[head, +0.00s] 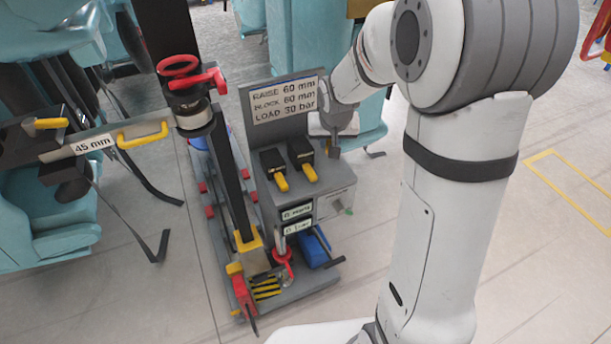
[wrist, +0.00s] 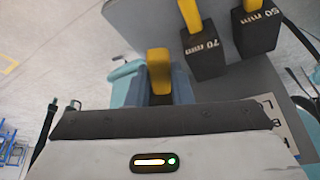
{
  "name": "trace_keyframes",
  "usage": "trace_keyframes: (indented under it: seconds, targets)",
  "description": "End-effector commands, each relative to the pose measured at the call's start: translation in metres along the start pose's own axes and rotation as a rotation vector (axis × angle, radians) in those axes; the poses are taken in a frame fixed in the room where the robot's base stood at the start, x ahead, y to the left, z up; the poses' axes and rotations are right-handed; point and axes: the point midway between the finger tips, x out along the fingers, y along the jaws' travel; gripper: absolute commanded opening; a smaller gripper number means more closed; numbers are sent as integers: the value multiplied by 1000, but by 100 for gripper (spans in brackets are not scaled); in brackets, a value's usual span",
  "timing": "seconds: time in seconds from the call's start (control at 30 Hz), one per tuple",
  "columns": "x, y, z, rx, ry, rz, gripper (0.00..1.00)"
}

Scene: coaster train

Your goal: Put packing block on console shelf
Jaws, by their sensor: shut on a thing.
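My gripper (wrist: 157,86) is shut on the yellow handle of a packing block (wrist: 158,66) in the wrist view. The block's body is mostly hidden. In the head view my gripper (head: 333,140) is at the right of the console's grey shelf (head: 311,198), below the sign. Two black blocks with yellow handles stand on the shelf: a left one (head: 272,163) and a right one (head: 301,152).
A sign (head: 283,98) on the console back reads raise 60 mm, block 60 mm, load 30 bar. A red-topped post (head: 192,105) stands to the left. A 45 mm label (head: 92,145) is beside teal seats. Open floor lies at right.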

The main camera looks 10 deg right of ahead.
Motion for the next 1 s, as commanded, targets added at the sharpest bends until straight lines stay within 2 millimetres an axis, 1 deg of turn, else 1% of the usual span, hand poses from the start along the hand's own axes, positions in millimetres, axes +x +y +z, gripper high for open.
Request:
trace_keyframes:
  seconds: [0.13,0.3,0.4,0.57,0.8,0.87,1.0]
  targets:
    - [14,0,6,1,0,2,0]
    - [42,0,17,2,-2,2,0]
    - [53,1,22,2,0,3,0]
    - [62,1,25,2,2,2,0]
    - [90,1,37,3,1,2,0]
    - [93,1,38,3,2,2,0]
    - [92,1,37,3,3,2,0]
